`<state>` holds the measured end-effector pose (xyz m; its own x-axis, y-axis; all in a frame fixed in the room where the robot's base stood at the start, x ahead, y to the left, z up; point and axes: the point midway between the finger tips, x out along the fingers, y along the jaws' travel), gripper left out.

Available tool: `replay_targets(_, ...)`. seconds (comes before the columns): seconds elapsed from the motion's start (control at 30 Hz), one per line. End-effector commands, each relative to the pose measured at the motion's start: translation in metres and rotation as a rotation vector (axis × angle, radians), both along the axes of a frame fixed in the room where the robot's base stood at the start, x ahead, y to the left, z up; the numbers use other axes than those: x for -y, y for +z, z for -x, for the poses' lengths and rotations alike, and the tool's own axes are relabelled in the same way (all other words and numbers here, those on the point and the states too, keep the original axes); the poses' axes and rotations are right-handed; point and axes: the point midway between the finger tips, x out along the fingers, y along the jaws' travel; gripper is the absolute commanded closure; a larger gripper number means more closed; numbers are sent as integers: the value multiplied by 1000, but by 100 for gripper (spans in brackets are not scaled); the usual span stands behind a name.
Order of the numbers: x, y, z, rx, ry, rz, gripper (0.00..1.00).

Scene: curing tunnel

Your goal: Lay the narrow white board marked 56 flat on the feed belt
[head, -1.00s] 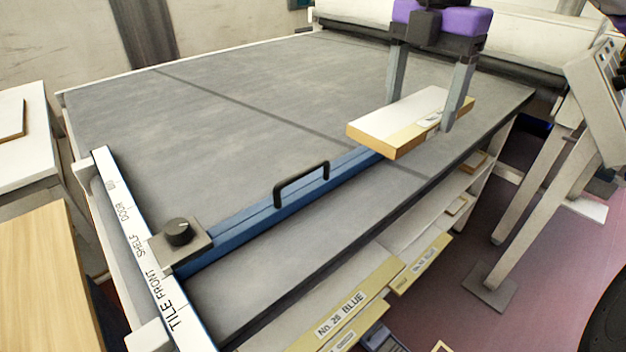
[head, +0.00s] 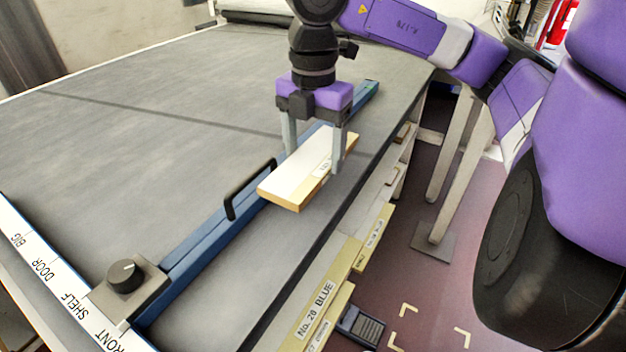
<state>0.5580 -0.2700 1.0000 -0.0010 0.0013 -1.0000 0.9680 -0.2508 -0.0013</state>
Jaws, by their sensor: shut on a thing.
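The narrow white board (head: 292,171) has a white top, tan wooden edges and a small label too small to read from here. My gripper (head: 315,158) is shut on it, one finger on each long side. The board looks about level and hangs above the grey feed belt (head: 130,120), over the blue fence bar and near the belt's front edge. I cannot tell how large the gap beneath it is.
The blue bar (head: 205,240) with a black handle (head: 245,190) crosses the belt. A knob block (head: 128,285) sits at its near end, by a lettered white rail (head: 45,275). Shelves with labelled boards (head: 318,310) lie below the belt's edge. Much of the belt is clear.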

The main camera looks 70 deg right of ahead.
Motion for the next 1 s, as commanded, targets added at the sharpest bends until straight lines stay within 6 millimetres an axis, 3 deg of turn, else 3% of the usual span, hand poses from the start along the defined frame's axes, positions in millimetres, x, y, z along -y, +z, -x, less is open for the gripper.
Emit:
replay_targets(0.53, 0, -62, 0, 0, -1, -1, 73)
replay_targets(1.0, 0, -69, 0, 1, 0, 1, 73)
